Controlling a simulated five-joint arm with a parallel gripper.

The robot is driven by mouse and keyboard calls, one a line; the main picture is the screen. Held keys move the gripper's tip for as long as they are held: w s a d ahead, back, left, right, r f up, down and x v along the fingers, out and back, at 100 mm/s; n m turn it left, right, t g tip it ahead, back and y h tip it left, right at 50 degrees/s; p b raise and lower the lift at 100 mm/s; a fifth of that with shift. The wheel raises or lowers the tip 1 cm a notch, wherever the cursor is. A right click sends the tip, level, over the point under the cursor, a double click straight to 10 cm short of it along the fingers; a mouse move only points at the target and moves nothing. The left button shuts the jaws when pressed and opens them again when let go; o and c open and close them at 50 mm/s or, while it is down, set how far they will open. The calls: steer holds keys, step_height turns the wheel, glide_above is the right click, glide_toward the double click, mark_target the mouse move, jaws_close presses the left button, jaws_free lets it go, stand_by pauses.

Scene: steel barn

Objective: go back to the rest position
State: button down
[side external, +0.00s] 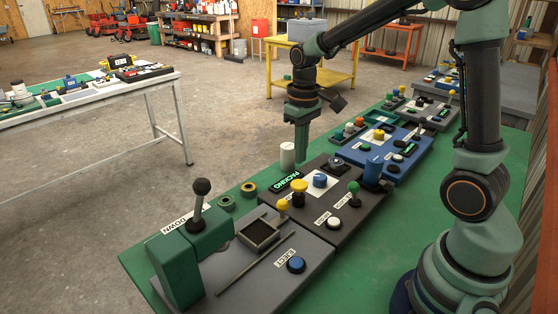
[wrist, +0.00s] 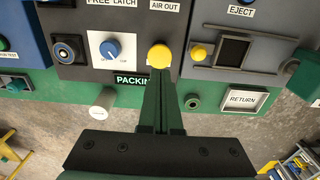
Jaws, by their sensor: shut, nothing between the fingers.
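My gripper (side external: 301,172) hangs pointing down above the workbench, just right of the white cylinder (side external: 287,155) in the side view. Its green fingers are together, with nothing between them. In the wrist view the shut fingertips (wrist: 160,72) overlap the lower edge of the dark panel, just below the yellow knob (wrist: 159,56). They partly cover the PACKING display (wrist: 130,79). Whether they touch the panel cannot be told, but in the side view they appear raised. My arm reaches out over the bench from the right.
The dark panel (side external: 349,215) carries knobs, a dial and a lever. A grey press station (side external: 225,277) with a black-knobbed lever (side external: 201,187) stands at the front left. A blue panel (side external: 402,148) lies farther back. Open floor separates the bench from a white table (side external: 160,78).

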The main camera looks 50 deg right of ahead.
steer(key=s+a+r+t, duration=0.5)
steer(key=s+r, duration=0.3)
steer(key=s, duration=0.2)
steer(key=shift+r+t, duration=0.3)
steer(key=shift+r, duration=0.05)
steer(key=shift+w, duration=0.15)
steer(key=g, duration=0.6)
glide_above(299, 183)
step_height(299, 183, down, 7)
steer(key=shift+f, duration=3.25)
steer(key=shift+f, duration=1.4)
